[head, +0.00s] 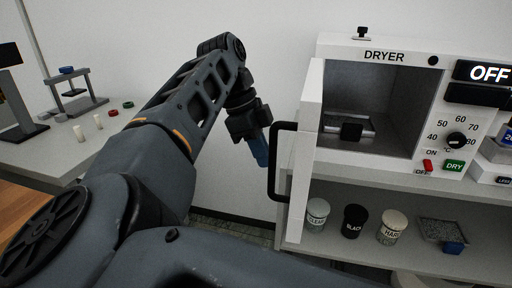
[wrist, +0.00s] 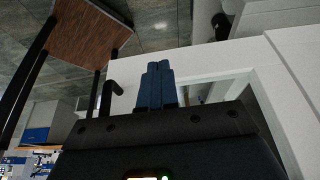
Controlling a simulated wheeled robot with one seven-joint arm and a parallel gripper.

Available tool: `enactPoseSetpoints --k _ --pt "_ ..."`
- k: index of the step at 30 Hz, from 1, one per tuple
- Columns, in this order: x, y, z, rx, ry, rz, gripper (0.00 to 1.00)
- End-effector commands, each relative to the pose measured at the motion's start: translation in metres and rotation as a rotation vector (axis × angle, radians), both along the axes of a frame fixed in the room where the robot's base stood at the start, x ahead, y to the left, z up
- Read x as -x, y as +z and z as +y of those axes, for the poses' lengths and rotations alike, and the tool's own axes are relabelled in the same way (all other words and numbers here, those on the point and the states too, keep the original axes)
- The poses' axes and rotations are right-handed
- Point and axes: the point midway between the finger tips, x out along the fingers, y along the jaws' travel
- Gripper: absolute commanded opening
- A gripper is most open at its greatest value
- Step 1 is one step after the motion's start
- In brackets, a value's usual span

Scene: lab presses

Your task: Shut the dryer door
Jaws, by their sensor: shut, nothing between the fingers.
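The white dryer (head: 425,52) stands on the shelf unit at the right in the head view. Its door (head: 308,150) is swung wide open, seen nearly edge-on, hinged at the left side of the opening. The black door handle (head: 273,162) juts out to the left of the door. Inside the chamber is a tray with a black block (head: 350,131). My gripper (head: 261,160) points down just left of the handle, its blue fingers together and empty. In the wrist view the shut fingers (wrist: 158,84) show, with the black handle (wrist: 112,95) left of them and a pale panel behind.
Jars (head: 318,213) stand on the shelf below the dryer. The dryer's display reads OFF, and a temperature knob (head: 456,139) and green DRY button (head: 454,166) sit at its right. A table (head: 60,150) with small presses stands at the left. Bare wall lies behind my arm.

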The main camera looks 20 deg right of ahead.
Motion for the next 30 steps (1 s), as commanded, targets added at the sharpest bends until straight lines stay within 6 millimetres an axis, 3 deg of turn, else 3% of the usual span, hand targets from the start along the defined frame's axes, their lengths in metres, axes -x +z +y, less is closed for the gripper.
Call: enactPoseSetpoints --k 1,4,13,30 --pt "0.002 -0.015 -0.004 0.002 -0.002 0.001 0.00" --pt "0.006 -0.030 -0.009 0.002 -0.002 0.002 0.00" --pt "0.027 -0.024 -0.038 0.002 -0.002 0.002 0.00" --pt "0.028 -0.023 -0.044 0.001 0.014 0.004 0.00"
